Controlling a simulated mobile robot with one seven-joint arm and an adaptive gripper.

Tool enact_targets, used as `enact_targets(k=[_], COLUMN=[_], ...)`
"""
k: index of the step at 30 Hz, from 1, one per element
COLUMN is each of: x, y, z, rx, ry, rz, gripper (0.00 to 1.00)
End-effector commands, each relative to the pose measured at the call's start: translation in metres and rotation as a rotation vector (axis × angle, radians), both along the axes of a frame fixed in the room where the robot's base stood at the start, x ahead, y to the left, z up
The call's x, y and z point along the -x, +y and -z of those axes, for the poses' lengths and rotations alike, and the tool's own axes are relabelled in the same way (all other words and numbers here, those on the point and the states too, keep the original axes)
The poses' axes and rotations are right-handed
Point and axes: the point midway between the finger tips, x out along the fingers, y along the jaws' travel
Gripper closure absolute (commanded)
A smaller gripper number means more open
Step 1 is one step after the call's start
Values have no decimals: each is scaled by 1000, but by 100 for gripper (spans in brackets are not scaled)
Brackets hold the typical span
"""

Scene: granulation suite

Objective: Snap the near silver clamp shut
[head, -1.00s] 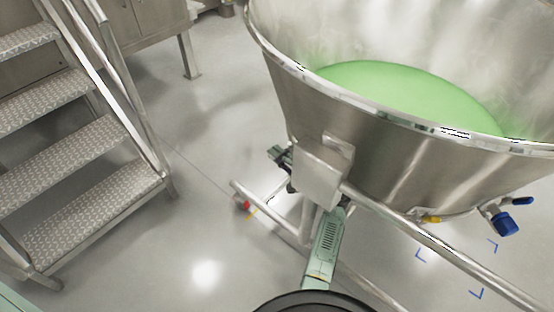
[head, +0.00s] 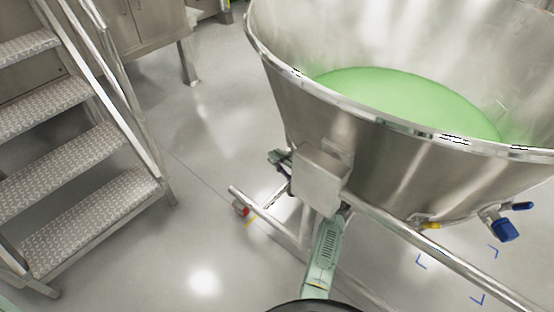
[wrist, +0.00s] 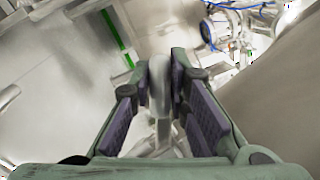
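A silver lever-like piece (wrist: 160,82), which looks like part of a clamp, stands between my fingertips in the wrist view. My gripper (wrist: 161,80) has its purple-padded fingers on both sides of it, with little or no gap; whether they press on it is not clear. In the head view my gripper (head: 279,158) shows only in part, at the left of a steel box on the large steel bowl (head: 390,160). The box hides much of it, and I cannot make out a clamp there.
The bowl holds green material (head: 410,95). Its tubular frame (head: 440,255) runs close past my arm. A blue-handled valve (head: 502,226) hangs under the bowl at the right. Metal steps (head: 90,180) stand at the left, with open floor (head: 190,230) between.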

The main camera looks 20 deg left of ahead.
Motion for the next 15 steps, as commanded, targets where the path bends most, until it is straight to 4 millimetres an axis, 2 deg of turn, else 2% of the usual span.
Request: enact_targets(k=[8, 15], x=[0, 0], y=[0, 0], z=[0, 0], rx=[0, 0], ry=[-1, -1], rz=[0, 0], gripper=[65, 65])
